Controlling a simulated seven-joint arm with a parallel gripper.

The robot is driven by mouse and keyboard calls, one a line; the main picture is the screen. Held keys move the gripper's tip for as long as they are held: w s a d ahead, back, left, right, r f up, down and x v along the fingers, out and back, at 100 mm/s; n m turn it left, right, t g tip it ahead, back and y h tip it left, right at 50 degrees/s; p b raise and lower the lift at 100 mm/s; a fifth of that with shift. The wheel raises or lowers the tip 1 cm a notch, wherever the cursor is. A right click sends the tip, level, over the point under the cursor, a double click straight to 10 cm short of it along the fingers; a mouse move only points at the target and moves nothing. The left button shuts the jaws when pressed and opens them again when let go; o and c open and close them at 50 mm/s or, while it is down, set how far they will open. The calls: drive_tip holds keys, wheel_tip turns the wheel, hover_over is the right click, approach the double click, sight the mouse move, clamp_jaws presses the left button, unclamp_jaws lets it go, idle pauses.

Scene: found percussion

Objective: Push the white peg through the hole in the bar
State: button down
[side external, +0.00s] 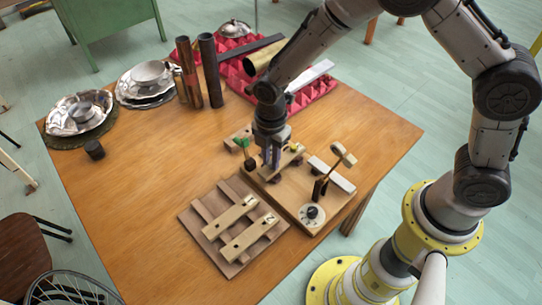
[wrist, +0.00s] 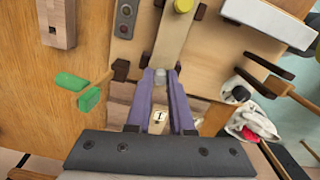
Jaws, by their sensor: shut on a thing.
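My gripper (side external: 270,163) points down over the wooden board at the middle of the table. In the wrist view its two purple fingers (wrist: 160,85) are shut on the small whitish peg (wrist: 160,76), of which only a little shows between the tips. A pale wooden bar (wrist: 174,42) runs away from the fingertips, with a yellow knob (wrist: 183,5) on it. The bar also shows beside my gripper in the side view (side external: 289,159). The hole is not visible; I cannot tell whether the peg is in it.
A green-headed stick (wrist: 90,92) is close left of my fingers. A rack with bars (side external: 238,219) marked 1 and 2 lies in front. A mallet-like piece (side external: 337,163) and dial (side external: 311,213) stand right. Dark tubes (side external: 210,70) stand behind.

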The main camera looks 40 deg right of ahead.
drive_tip(key=shift+f, duration=0.35)
idle(0.4)
drive_tip(key=c, duration=0.7)
unclamp_jaws()
